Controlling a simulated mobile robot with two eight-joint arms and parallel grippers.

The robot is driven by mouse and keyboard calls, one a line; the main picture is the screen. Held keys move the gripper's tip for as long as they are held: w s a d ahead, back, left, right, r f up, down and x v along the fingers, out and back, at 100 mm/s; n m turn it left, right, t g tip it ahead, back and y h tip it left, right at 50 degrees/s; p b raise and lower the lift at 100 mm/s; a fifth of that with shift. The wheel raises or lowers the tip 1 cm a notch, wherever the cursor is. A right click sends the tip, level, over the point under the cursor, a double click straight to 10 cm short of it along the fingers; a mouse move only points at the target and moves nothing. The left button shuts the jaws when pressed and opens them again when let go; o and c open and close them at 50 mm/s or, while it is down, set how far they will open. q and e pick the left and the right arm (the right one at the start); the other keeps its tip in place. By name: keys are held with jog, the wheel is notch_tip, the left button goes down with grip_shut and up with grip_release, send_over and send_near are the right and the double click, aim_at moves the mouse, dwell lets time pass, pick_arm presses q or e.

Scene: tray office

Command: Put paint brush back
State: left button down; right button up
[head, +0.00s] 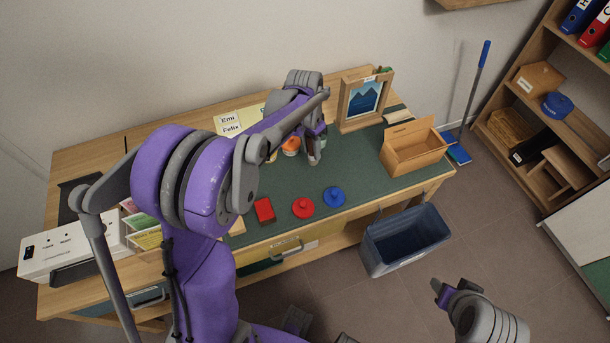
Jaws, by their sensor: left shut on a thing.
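My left gripper (314,158) reaches over the green mat (350,165) on the desk, its fingers pointing down. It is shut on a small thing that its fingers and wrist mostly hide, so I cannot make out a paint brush. A small orange and white item (291,146) stands just left of the fingers, partly covered by my arm; I cannot tell what it is. My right gripper (440,290) is low at the right, in front of the desk and away from it. Its jaw opening does not show clearly.
A picture frame (350,103) and an open wooden box (414,157) stand at the desk's right. A red block (265,210), a red knobbed disc (303,207) and a blue one (334,196) lie near the front edge. A dark blue bin (405,240) stands on the floor.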

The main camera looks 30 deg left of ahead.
pick_arm(q)
jog(key=shift+m+y, duration=0.6)
jog(key=shift+m, duration=0.2)
jog(key=a+f, duration=0.1)
jog(key=f, duration=0.1)
jog(key=a+f+b, duration=0.1)
jog(key=f, duration=0.2)
jog(key=a+f, duration=0.1)
jog(key=f, duration=0.1)
jog(key=shift+w+a+f+b, duration=0.1)
jog(key=shift+f+b, duration=0.15)
jog(key=shift+b, duration=0.15)
pick_arm(e)
jog(key=f, duration=0.3)
jog(key=shift+s, duration=0.25)
jog(key=shift+f, duration=0.1)
pick_arm(q)
jog(key=shift+f, duration=0.15)
jog(key=c, duration=0.6)
grip_release()
pick_arm(e)
jog(key=shift+f, duration=0.1)
